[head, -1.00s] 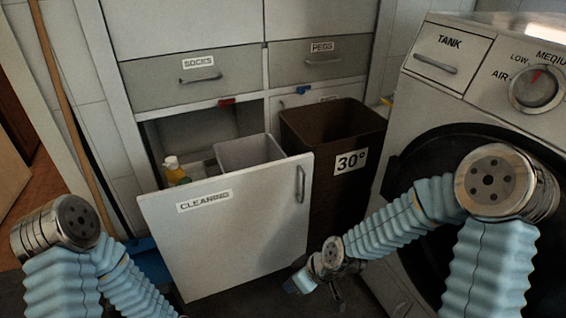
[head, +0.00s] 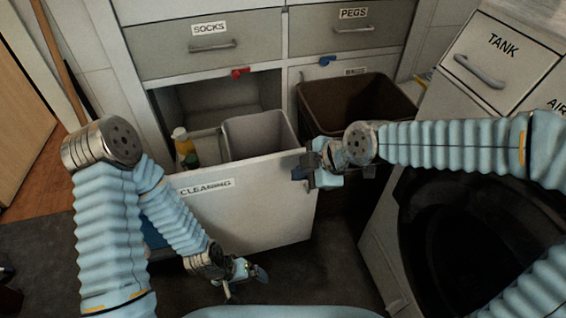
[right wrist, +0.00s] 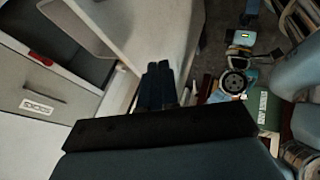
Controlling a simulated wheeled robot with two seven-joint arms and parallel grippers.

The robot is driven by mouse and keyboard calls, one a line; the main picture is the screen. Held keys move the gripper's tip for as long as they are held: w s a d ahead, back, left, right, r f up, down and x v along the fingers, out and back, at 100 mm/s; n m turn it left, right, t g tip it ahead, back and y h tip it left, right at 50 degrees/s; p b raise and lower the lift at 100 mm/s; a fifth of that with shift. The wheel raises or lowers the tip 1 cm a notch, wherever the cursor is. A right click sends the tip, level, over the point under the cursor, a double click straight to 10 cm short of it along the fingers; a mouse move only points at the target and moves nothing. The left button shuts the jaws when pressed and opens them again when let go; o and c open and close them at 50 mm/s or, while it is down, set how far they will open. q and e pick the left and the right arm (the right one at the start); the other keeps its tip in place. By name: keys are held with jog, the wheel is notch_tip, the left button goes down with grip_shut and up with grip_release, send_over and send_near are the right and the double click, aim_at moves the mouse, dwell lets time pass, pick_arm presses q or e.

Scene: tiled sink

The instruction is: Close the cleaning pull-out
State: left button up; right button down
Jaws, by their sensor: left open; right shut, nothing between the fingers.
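The cleaning pull-out stands open, its white front (head: 262,217) well out from the cabinet. Its label reads CLEANING. My right gripper (head: 299,173) is shut and empty at the upper right part of the front, covering the handle area. Its closed dark fingers (right wrist: 158,86) show beside the pull-out front (right wrist: 150,30) in the right wrist view; I cannot tell whether they touch it. My left gripper (head: 247,280) is open and empty, low in front of the pull-out.
A brown laundry bin (head: 350,100) stands right of the pull-out. The washer with the TANK drawer (head: 490,62) is close on the right. The SOCKS drawer (head: 205,50) and PEGS drawer (head: 350,32) above are shut. Dark floor (head: 310,270) is free in front.

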aim_at(270, 173)
jog(key=w+a+f, duration=0.1)
jog(key=w+f, duration=0.1)
jog(key=w+a+f, duration=0.1)
jog(key=a+f, duration=0.1)
jog(key=w+a+f, duration=0.1)
jog(key=w+f, duration=0.1)
jog(key=shift+w+a+f+b, duration=0.2)
jog(key=shift+w+a+b, duration=0.15)
pick_arm(q)
jog(key=shift+f, duration=0.5)
pick_arm(e)
jog(key=shift+w+a, duration=0.15)
jog(key=shift+w, duration=0.35)
pick_arm(q)
jog(key=shift+a, duration=0.1)
pick_arm(e)
jog(key=shift+w, duration=0.15)
